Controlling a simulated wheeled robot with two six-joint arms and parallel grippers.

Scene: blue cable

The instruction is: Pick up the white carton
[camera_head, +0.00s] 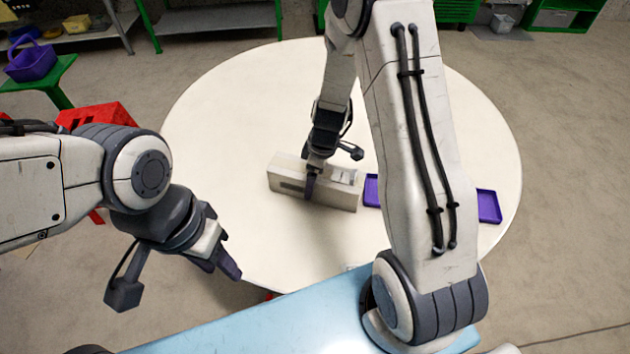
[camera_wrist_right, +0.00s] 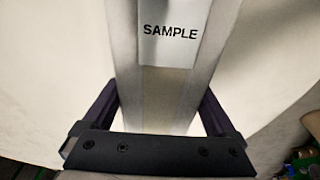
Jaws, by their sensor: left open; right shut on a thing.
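The white carton (camera_head: 338,194) is a long box lying on the round table, a little right of the middle in the head view. In the right wrist view the carton (camera_wrist_right: 165,95) runs up the picture and bears a label reading "SAMPLE". My right gripper (camera_head: 311,184) comes down over the carton from above and is shut on it, with one finger on each long side (camera_wrist_right: 160,110). I cannot tell whether the carton touches the table. My left gripper (camera_head: 228,268) is open and empty, over the table's near left edge, away from the carton.
A purple tray (camera_head: 489,206) lies on the round white table (camera_head: 220,120), right of the carton and partly hidden by my right arm. The table's left and far parts are clear. A red object (camera_head: 97,116) and a green stool (camera_head: 45,80) with a purple basket (camera_head: 31,62) stand left.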

